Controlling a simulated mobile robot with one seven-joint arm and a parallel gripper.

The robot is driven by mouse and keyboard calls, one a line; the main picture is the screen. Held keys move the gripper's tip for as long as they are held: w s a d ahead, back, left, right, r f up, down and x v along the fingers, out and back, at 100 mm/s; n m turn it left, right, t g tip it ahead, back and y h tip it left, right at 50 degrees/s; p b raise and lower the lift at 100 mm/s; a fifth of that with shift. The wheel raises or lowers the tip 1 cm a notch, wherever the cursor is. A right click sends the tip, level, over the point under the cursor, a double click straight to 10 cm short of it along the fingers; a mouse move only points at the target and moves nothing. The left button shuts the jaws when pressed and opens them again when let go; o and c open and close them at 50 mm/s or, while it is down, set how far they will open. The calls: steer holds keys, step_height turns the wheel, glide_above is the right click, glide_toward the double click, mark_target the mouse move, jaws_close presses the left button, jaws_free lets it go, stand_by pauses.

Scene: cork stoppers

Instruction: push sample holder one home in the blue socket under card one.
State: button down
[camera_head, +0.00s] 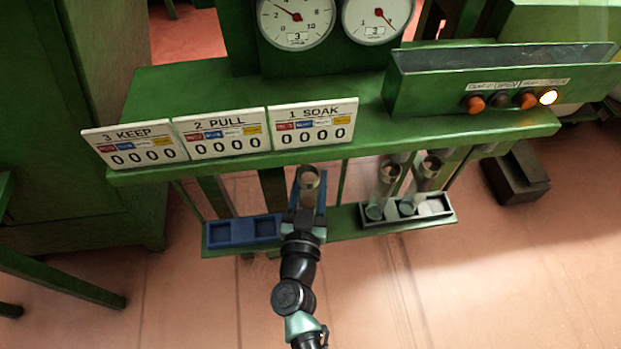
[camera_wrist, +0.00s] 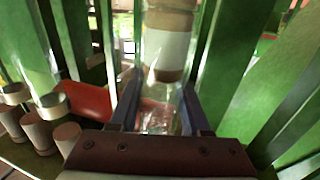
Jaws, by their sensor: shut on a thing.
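My gripper (camera_head: 308,192) is shut on a clear glass sample holder (camera_head: 309,177) with a brownish top. In the wrist view the holder (camera_wrist: 167,48) stands upright between my two blue fingers (camera_wrist: 160,112), with a pale band around it; no number is readable. The blue socket tray (camera_head: 243,244) sits on the lower green shelf, with two empty square compartments showing. Its right end, under the "1 SOAK" card (camera_head: 313,123), is hidden behind my gripper. The holder is over that end; its lower end is hidden, so I cannot tell whether it is seated.
Cards "2 PULL" (camera_head: 222,134) and "3 KEEP" (camera_head: 134,146) hang left of card one on the upper shelf edge. A grey tray (camera_head: 447,217) at right holds two more glass holders (camera_head: 386,181). Several brown cylinders (camera_wrist: 39,134) stand at left in the wrist view.

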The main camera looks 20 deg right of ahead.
steer(key=shift+f+b, duration=0.45)
steer(key=shift+f, duration=0.25)
stand_by(0.3)
steer(key=shift+c, duration=1.4)
jaws_free()
steer(key=p+v, duration=0.4)
steer(key=v, duration=0.9)
steer(key=shift+f, duration=0.1)
